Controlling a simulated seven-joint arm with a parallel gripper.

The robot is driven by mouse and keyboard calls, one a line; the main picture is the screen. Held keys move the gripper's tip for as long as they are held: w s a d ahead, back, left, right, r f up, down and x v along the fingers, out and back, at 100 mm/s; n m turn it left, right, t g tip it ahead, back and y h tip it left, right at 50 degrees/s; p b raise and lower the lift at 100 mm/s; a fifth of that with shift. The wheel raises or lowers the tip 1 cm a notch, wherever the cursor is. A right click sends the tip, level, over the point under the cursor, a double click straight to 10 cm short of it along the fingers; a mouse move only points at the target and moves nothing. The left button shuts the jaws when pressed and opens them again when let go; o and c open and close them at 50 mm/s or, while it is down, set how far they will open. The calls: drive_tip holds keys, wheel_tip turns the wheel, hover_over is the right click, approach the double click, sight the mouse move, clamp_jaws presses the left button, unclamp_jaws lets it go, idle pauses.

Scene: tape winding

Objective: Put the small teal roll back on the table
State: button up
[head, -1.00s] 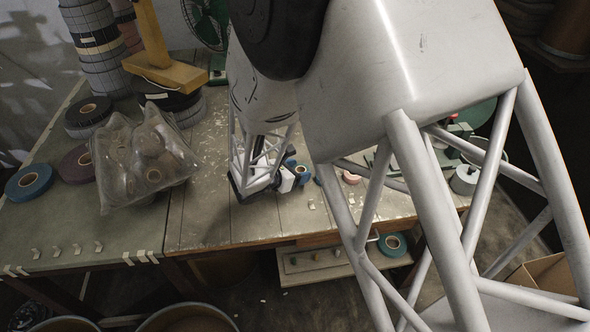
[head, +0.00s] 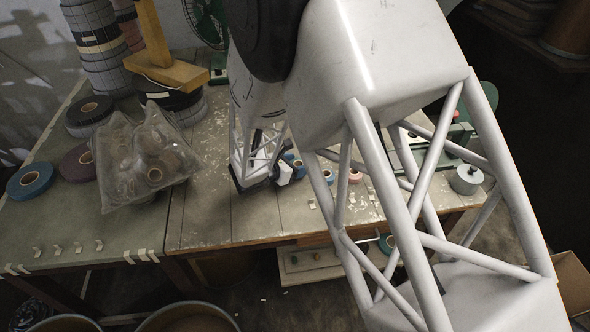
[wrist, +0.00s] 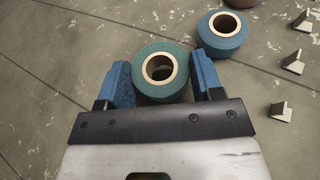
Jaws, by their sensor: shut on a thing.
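The small teal roll (wrist: 162,70) with its pale cardboard core sits between the two blue fingers of my gripper (wrist: 160,82) in the wrist view. The fingers are shut on its sides, and the roll is upright with its hole facing up. It is low over the grey table (wrist: 60,60); I cannot tell whether its underside touches the surface. In the head view my gripper (head: 268,172) is low at the middle of the table, and my arm hides most of it.
A blue roll (wrist: 223,32) stands close by at the upper right of the held roll. Several small pale wedges (wrist: 292,64) lie farther right. In the head view, a pink roll (head: 355,175) stands right of my gripper, and a plastic bag of rolls (head: 150,155) lies left.

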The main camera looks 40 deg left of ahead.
drive_tip(key=shift+f, duration=1.05)
drive_tip(key=o, duration=1)
drive_tip(key=shift+f, duration=0.1)
drive_tip(key=shift+s+r, duration=0.1)
drive_tip(key=shift+r, duration=0.1)
drive_tip(key=shift+v, duration=5.95)
